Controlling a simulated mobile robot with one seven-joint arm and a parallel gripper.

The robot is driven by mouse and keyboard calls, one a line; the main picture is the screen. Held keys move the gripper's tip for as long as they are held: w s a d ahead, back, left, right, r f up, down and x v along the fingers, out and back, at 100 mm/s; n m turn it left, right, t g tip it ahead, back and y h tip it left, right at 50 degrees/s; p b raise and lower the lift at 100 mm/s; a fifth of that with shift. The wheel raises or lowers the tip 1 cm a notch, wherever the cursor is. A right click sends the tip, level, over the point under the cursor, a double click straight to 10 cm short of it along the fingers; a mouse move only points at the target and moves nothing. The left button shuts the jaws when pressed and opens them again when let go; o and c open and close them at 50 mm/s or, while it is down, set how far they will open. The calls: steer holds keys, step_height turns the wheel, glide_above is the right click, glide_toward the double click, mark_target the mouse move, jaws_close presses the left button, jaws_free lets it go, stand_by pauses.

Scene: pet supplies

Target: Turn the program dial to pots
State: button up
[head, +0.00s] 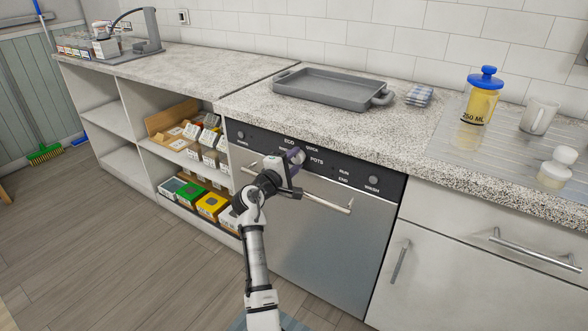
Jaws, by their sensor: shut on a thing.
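The dishwasher (325,245) has a steel door under the counter and a dark control panel (343,172) along its top. The program dial (299,156) sits on the left half of this panel, with the labels ECO, QUICK and POTS printed around it. My gripper (294,158) is at the panel and shut on the dial. The gripper covers most of the dial, so I cannot tell where its pointer is.
A door handle bar (325,203) runs just below my gripper. A round button (373,180) is at the panel's right. A grey tray (325,87), a blue-lidded bottle (482,98) and a mug (538,117) stand on the counter. Open shelves with boxes are at the left.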

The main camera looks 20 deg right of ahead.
steer(key=m+b, duration=0.4)
steer(key=m, duration=0.1)
steer(key=m+b, duration=0.2)
steer(key=shift+f, duration=0.3)
steer(key=m+b, duration=0.6)
steer(key=shift+m, duration=0.4)
steer(key=m+b, duration=0.3)
steer(key=m, duration=0.1)
steer(key=shift+r+m+b, duration=0.2)
steer(key=shift+m+b, duration=1.2)
steer(key=shift+m, duration=0.8)
steer(key=o, duration=1)
steer(key=shift+a, duration=0.15)
